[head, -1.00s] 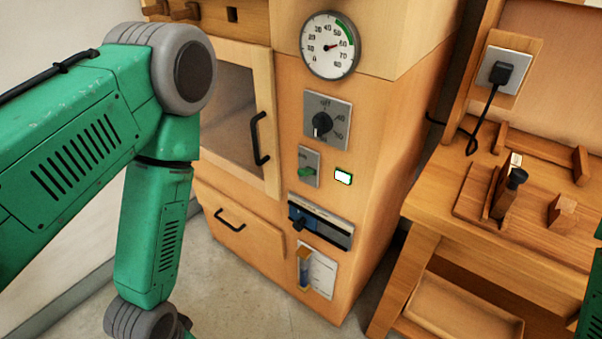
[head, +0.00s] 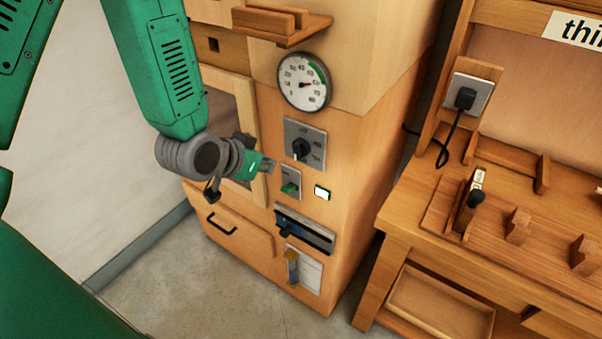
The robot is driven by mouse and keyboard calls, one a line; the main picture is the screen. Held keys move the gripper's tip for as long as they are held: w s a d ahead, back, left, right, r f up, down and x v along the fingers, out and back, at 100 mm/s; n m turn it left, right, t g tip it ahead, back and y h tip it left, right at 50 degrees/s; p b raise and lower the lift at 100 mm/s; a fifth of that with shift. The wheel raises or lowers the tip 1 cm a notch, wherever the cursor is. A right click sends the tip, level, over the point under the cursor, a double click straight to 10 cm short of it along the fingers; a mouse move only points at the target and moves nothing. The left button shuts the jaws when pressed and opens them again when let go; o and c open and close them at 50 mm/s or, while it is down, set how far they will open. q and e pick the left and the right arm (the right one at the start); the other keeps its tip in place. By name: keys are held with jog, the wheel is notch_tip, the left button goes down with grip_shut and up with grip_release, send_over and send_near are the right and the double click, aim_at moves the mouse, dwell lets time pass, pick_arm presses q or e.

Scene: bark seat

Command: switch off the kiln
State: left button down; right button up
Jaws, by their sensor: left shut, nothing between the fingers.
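The kiln is a tall wooden cabinet (head: 352,170) in the middle of the head view. On its front are a round dial gauge (head: 304,82), a black rotary knob (head: 302,150) on a grey plate, a green switch (head: 289,189) on a smaller plate and a lit white indicator (head: 322,193) with a green frame. My left gripper (head: 270,167) is shut and empty. Its tip appears just left of the knob plate and just above and left of the green switch. I cannot tell whether it touches the panel. My right gripper is not in view.
Lower on the kiln are a dark slider strip (head: 304,229), a card holder (head: 303,270) and a drawer (head: 232,226). A wooden shelf (head: 270,24) juts out above. A workbench (head: 400,212) with wooden blocks and a plugged-in black cord (head: 450,140) stands at the right.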

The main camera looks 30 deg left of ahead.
aim_at(295, 168)
pick_arm(q)
jog(key=shift+a+f, duration=0.1)
jog(key=shift+a, duration=0.1)
jog(key=x, duration=0.5)
jog(key=b+x, duration=0.1)
jog(key=x, duration=0.4)
jog(key=shift+w+d+f, duration=0.1)
jog(key=shift+d, duration=0.1)
jog(key=shift+s+a+f, duration=0.1)
jog(key=shift+s+f, duration=0.25)
jog(key=shift+f, duration=0.2)
jog(key=shift+s+f, duration=0.35)
jog(key=shift+f, duration=0.2)
jog(key=shift+s+f, duration=0.3)
jog(key=shift+f, duration=0.25)
